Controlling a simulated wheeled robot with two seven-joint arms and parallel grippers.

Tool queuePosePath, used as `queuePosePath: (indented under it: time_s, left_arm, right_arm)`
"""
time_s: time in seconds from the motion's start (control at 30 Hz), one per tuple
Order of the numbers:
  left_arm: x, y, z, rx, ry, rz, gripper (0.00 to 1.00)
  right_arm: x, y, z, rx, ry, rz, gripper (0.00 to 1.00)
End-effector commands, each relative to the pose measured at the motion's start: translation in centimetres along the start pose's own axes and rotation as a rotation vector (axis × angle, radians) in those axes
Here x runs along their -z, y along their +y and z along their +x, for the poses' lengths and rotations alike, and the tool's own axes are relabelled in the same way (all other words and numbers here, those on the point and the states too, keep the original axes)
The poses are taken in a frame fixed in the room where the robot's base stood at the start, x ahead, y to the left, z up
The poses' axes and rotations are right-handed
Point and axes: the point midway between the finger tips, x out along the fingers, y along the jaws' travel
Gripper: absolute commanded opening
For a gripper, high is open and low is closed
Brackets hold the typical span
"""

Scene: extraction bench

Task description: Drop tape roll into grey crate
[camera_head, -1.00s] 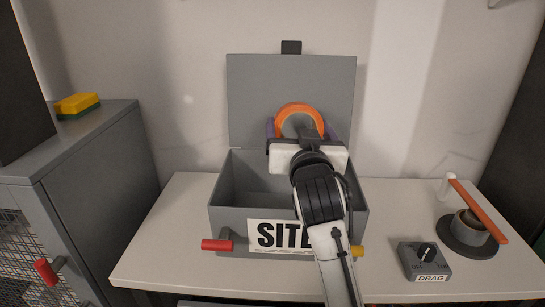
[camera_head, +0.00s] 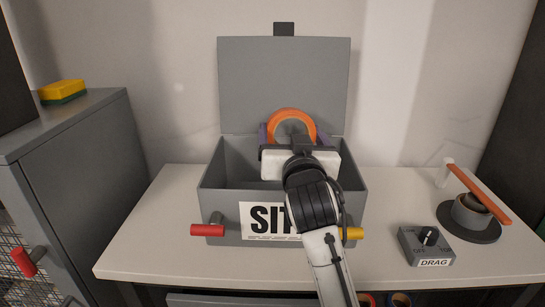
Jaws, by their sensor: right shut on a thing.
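The orange tape roll (camera_head: 291,113) stands upright, held by my right gripper (camera_head: 292,137). The gripper's purple fingers show at either side of the roll, and it is shut on it. The grey crate (camera_head: 210,190) stands on the bench with its lid (camera_head: 285,75) open and upright at the back. The roll is over the crate's opening, in front of the lid. My gripper body and wrist hide the roll's lower part and some of the crate's inside and front. The crate's label is partly covered. My left gripper does not show.
The white bench (camera_head: 150,240) holds a grey knob box (camera_head: 426,246) and a round dark stand with an orange lever (camera_head: 480,195) at the right. A grey cabinet (camera_head: 75,150) with a yellow sponge (camera_head: 62,90) stands left. A red handle (camera_head: 207,230) juts from the crate's front.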

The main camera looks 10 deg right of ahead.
Motion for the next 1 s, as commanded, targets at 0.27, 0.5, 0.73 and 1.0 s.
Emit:
queuePosePath:
  time_s: [0.27, 0.5, 0.73, 1.0]
  left_arm:
    - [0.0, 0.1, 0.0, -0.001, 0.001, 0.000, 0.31]
    - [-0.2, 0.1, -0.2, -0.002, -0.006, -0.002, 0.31]
    - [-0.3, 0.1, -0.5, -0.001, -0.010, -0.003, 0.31]
    - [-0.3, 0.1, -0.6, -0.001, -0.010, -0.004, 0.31]
  right_arm:
    - [0.1, 0.0, 0.0, 0.000, 0.001, 0.000, 1.00]
    - [1.5, -0.1, 0.0, -0.001, 0.003, 0.001, 1.00]
    - [6.1, -0.4, 0.0, 0.000, 0.005, 0.004, 1.00]
    - [9.7, -0.6, 0.0, 0.000, 0.003, 0.001, 1.00]
